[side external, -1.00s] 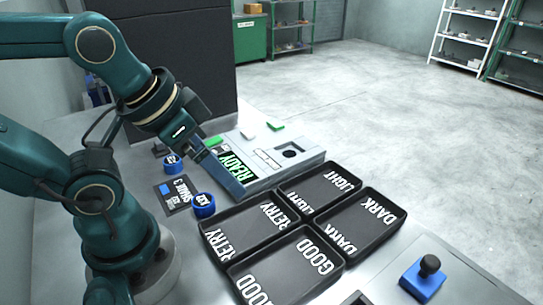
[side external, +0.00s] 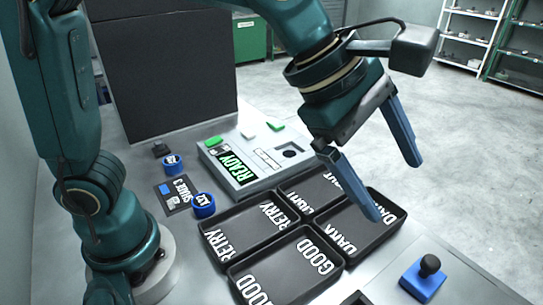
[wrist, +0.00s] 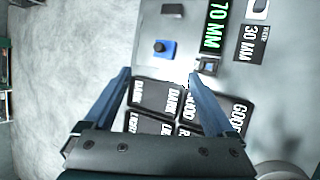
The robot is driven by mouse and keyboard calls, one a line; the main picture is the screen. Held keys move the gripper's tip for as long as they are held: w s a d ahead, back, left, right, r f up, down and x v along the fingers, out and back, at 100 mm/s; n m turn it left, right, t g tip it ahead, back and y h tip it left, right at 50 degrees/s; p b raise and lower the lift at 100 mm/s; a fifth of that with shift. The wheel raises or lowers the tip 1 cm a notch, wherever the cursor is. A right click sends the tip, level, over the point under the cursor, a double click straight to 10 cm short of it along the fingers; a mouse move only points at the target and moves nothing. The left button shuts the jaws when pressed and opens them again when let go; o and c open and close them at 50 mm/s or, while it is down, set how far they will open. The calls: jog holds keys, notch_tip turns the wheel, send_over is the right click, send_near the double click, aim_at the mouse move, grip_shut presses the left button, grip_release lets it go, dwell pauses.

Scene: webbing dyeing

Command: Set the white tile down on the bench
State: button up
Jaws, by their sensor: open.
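My gripper (side external: 396,188) is open and empty, above the DARK tray (side external: 385,240) at the right of the tray group. In the wrist view its two blue fingers (wrist: 157,76) are spread wide, with nothing between the tips. A small white flat piece (side external: 248,132) lies at the back edge of the grey READY device (side external: 225,160), between two green pieces. I cannot tell whether it is the white tile. It is well away from my gripper. No tile shows in the visible parts of the trays.
The RETRY tray (side external: 232,245), GOOD tray (side external: 300,270) and LIGHT tray stand together with the DARK tray. A blue block with a black knob (side external: 425,275) is at the front right. Blue rolls (side external: 203,205) lie left.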

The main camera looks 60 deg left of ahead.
jog(key=s+d+f+n+g+h, duration=0.1)
jog(key=d+f, duration=0.2)
jog(key=d, duration=0.3)
jog(key=s+d+f+n+g, duration=0.1)
jog(key=s+d+f+g, duration=0.1)
jog(key=d+f, duration=0.3)
jog(key=s+d+f, duration=0.2)
jog(key=s, duration=0.1)
jog(key=s+d+f+m+g, duration=0.1)
jog(key=s+d+f, duration=0.1)
jog(key=s+f, duration=0.1)
jog(key=s+d+f+m+g+y, duration=0.1)
jog(key=s+d+f, duration=0.1)
jog(key=d+f, duration=0.1)
jog(key=shift+s, duration=0.4)
jog(key=shift+s+d+f, duration=0.1)
jog(key=shift+d+f, duration=0.1)
jog(key=shift+f, duration=0.1)
jog(key=shift+x, duration=2.15)
grip_shut()
jog(key=shift+r, duration=0.1)
